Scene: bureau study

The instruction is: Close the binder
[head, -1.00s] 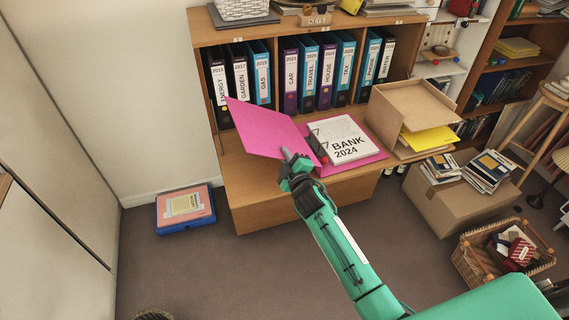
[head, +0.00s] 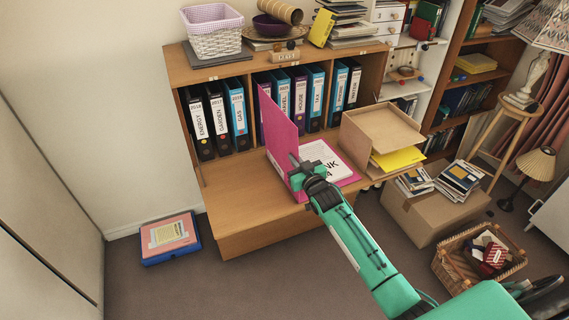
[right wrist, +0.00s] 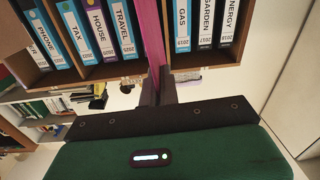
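The open pink binder lies on the wooden desk ledge. Its front cover (head: 277,124) stands nearly upright, and its back cover (head: 349,180) lies flat under white pages (head: 324,158) marked BANK. My right gripper (head: 297,164) is at the near edge of the raised cover, with one finger visible on its left side. In the right wrist view the cover (right wrist: 153,35) shows edge-on as a pink strip between the two close-set fingers (right wrist: 158,88), which look shut on it. The arm and cover hide part of the pages and the rings. My left gripper is not in view.
Several labelled binders (head: 239,113) stand in the shelf behind. A cardboard tray (head: 384,130) with yellow paper is close on the right. The ledge (head: 243,195) left of the binder is clear. A carton (head: 425,215) and basket (head: 470,262) stand on the floor at right.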

